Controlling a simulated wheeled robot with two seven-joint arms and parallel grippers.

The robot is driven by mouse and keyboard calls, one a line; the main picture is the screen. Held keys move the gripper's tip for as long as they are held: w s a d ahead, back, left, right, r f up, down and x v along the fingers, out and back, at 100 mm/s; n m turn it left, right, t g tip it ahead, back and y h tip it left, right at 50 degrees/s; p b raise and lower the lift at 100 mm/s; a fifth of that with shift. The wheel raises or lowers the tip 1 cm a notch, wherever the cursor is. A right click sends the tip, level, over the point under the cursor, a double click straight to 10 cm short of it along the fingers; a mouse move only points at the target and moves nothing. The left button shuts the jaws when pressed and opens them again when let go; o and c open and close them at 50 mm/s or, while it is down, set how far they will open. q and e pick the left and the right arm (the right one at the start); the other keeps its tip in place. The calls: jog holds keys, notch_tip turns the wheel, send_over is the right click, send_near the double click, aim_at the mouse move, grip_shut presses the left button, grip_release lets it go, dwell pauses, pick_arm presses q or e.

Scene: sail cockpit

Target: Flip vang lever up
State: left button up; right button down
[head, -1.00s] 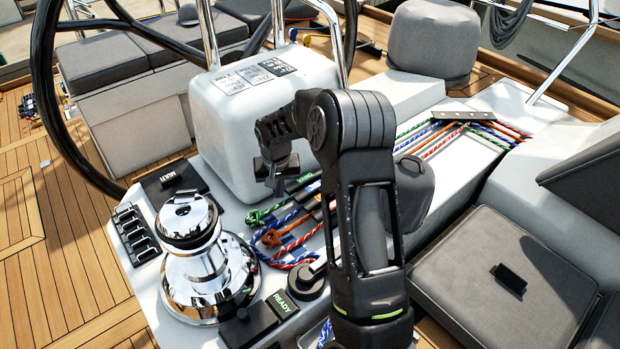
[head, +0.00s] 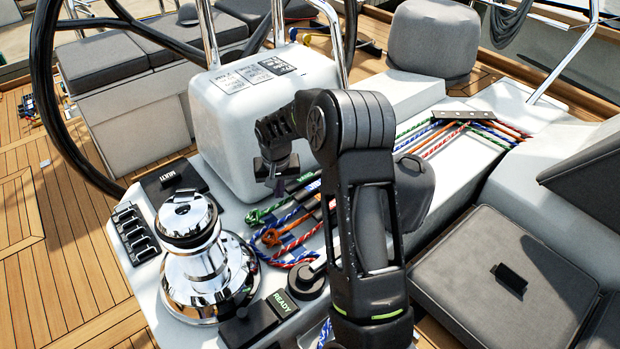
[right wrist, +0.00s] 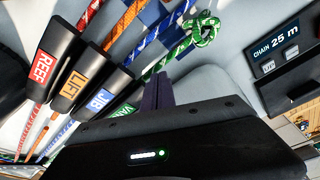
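The vang lever, black with a green label (right wrist: 122,112), is at the near end of the lever row in the right wrist view. My gripper's body hides its lower part. The green label also shows in the head view (head: 305,178), partly behind my arm. My right gripper (head: 277,188) hangs over the console, just left of the levers, fingers pointing down. In the right wrist view its dark fingers (right wrist: 160,92) sit close together beside the vang lever, with nothing seen between them. Contact with the lever cannot be told. My left gripper is out of view.
Levers labelled JIB (right wrist: 100,101), LIFT (right wrist: 77,83) and REEF (right wrist: 45,66) stand close beside the vang lever, with coloured ropes running through. A chrome winch (head: 205,260) stands left of the ropes. The white console box (head: 255,120) rises behind my gripper.

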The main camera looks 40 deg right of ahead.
jog(key=shift+f, duration=0.45)
jog(key=shift+d+b, duration=0.3)
jog(key=shift+d, duration=0.2)
dwell(0.3)
jog(key=shift+r, duration=0.15)
